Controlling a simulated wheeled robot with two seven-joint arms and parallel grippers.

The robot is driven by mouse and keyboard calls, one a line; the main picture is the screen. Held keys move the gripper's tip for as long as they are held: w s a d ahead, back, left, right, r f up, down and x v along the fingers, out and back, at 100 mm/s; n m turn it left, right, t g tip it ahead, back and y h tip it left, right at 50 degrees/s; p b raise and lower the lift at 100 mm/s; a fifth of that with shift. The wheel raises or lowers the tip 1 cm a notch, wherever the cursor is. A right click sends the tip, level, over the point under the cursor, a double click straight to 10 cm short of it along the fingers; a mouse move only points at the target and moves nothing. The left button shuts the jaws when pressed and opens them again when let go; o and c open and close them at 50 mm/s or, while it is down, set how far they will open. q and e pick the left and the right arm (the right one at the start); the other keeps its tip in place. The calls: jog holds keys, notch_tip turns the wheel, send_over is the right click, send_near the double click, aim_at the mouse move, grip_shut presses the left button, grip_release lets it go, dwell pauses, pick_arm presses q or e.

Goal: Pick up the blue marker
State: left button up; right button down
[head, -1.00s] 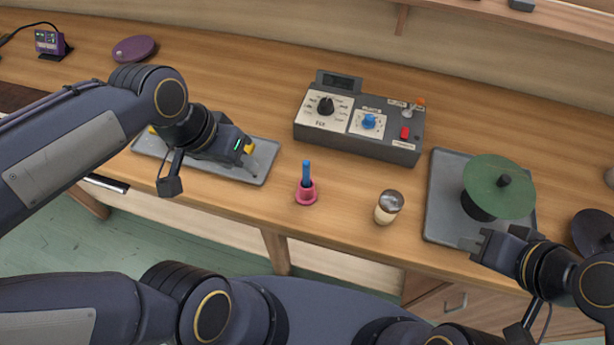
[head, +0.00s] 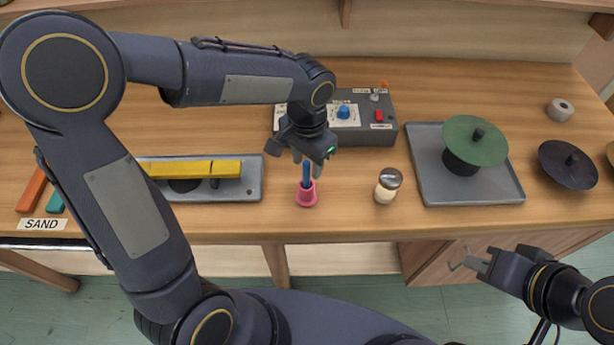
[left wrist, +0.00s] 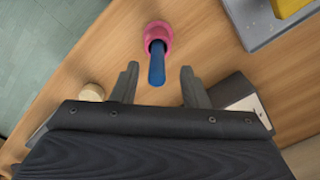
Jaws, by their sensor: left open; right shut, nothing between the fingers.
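The blue marker (head: 306,174) stands upright in a small pink holder (head: 307,196) near the front edge of the table. My left gripper (head: 306,165) is open, just above the marker and pointing down. In the left wrist view the blue marker (left wrist: 157,68) reaches toward the gap between the open fingers of my left gripper (left wrist: 158,84), and the pink holder (left wrist: 158,32) lies beyond the fingertips. The marker is not gripped. My right gripper (head: 478,264) is shut and empty, off the table's front edge at the right.
A grey control box (head: 386,131) stands behind the marker, partly hidden by my left arm. A shaker (head: 388,185) stands right of the holder. A grey tray (head: 508,190) carries a green disc (head: 475,141). Left is another tray (head: 254,178) with a yellow bar (head: 195,169).

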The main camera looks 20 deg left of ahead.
aim_at(306, 174)
pick_arm(q)
jog(key=shift+s+f, duration=0.2)
jog(key=shift+f, duration=0.75)
jog(key=shift+s+f, duration=0.15)
jog(key=shift+f, duration=0.8)
grip_shut()
pick_arm(e)
jog(key=shift+r, duration=0.35)
pick_arm(q)
jog(key=shift+r, duration=0.1)
